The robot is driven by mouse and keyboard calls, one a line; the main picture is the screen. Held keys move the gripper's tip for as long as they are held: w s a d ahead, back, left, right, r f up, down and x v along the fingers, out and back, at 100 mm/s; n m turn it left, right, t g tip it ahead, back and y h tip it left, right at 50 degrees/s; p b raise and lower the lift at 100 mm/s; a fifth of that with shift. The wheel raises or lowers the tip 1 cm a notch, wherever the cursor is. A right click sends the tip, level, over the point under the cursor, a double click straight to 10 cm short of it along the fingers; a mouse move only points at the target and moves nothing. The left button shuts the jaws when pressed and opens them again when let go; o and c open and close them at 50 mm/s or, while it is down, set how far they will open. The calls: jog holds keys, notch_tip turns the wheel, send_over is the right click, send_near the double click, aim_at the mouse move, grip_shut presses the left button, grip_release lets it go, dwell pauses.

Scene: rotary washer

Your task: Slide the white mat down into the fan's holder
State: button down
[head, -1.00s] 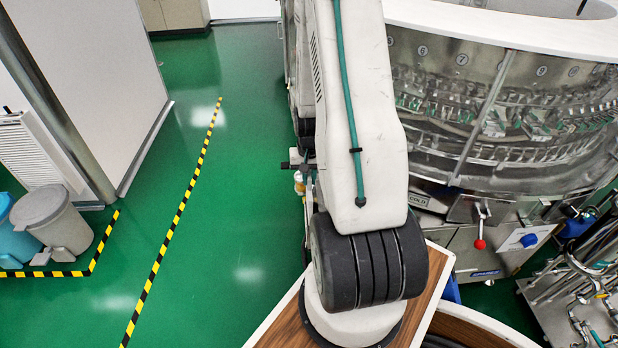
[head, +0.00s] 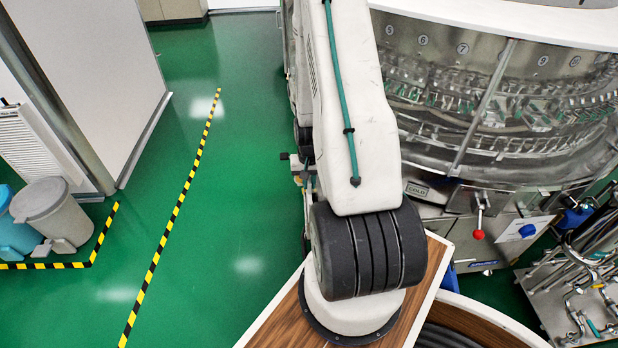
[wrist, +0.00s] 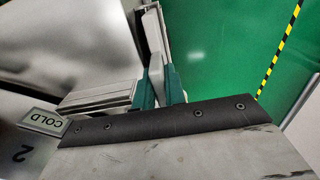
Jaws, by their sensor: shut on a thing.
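In the wrist view, my gripper (wrist: 160,84) shows as two teal fingers beyond a black bolted strip. It is shut on a pale, narrow piece, which I take to be the white mat (wrist: 154,48) seen nearly edge-on. The mat sticks out past the fingertips. Its full face and the far end are hard to make out. In the head view, my arm's white link and black joint hide the gripper and the mat. I cannot pick out the fan or its holder with certainty in either view.
The round washer (head: 480,110) stands right of my arm, with a red-knobbed lever (head: 478,234) below. A metal pipe rack (head: 590,285) is at lower right. Bins (head: 52,212) and a white partition (head: 110,80) stand left. The green floor (head: 235,190) between is clear.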

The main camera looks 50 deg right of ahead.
jog(key=shift+f, duration=2.3)
jog(key=c, duration=1.4)
grip_release()
jog(key=shift+o, duration=0.2)
jog(key=shift+r, duration=3.9)
